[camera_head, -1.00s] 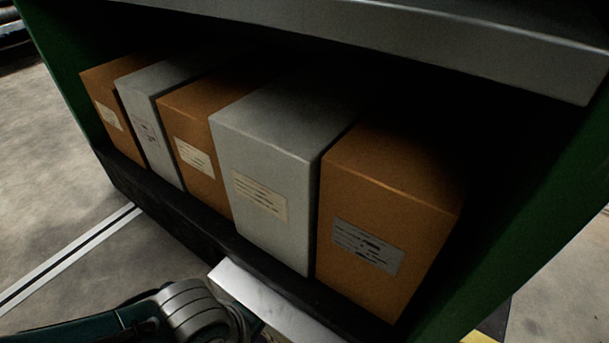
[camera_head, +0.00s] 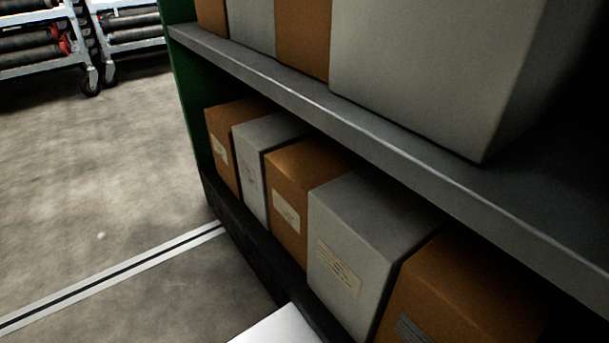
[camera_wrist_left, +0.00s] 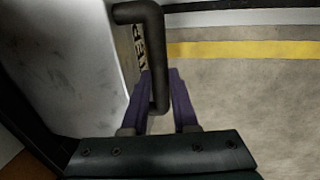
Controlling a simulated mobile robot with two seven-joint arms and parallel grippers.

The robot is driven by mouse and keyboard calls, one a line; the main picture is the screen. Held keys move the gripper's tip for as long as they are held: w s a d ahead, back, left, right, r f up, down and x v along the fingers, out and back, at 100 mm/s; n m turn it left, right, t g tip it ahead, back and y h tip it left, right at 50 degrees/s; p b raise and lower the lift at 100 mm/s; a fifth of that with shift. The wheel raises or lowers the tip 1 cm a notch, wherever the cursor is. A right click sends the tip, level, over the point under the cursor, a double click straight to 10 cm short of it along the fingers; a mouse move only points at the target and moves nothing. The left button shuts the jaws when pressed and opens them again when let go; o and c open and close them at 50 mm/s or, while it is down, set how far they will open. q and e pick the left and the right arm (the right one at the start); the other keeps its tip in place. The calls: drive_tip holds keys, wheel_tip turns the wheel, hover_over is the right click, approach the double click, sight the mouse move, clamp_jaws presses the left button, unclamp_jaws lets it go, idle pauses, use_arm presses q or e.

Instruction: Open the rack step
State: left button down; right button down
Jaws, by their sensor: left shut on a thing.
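The rack step is a pale grey panel (camera_wrist_left: 75,60) on the left of the left wrist view, with dark lettering on its edge face, partly hidden. A black bar handle (camera_wrist_left: 155,40) stands out from it. My left gripper (camera_wrist_left: 161,75) has its purple fingers on either side of the handle and is shut on it. In the head view a pale panel (camera_head: 282,328), likely the same step, juts out at the bottom edge below the rack; most of it is out of frame. My right gripper is in neither view.
The rack's grey shelf (camera_head: 400,150) carries tall boxes. Orange and grey boxes (camera_head: 345,245) fill the level below, behind a black base rail (camera_head: 245,240). Floor to the left is clear. Carts (camera_head: 85,45) stand at the back left. A yellow floor stripe (camera_wrist_left: 240,49) shows in the wrist view.

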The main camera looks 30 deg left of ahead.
use_arm(q)
drive_tip(key=shift+s+a, duration=0.1)
drive_tip(key=shift+s, duration=0.15)
drive_tip(key=c, duration=0.7)
unclamp_jaws()
drive_tip(key=shift+r, duration=0.2)
drive_tip(key=p+v, duration=0.9)
drive_tip(key=shift+r, duration=0.25)
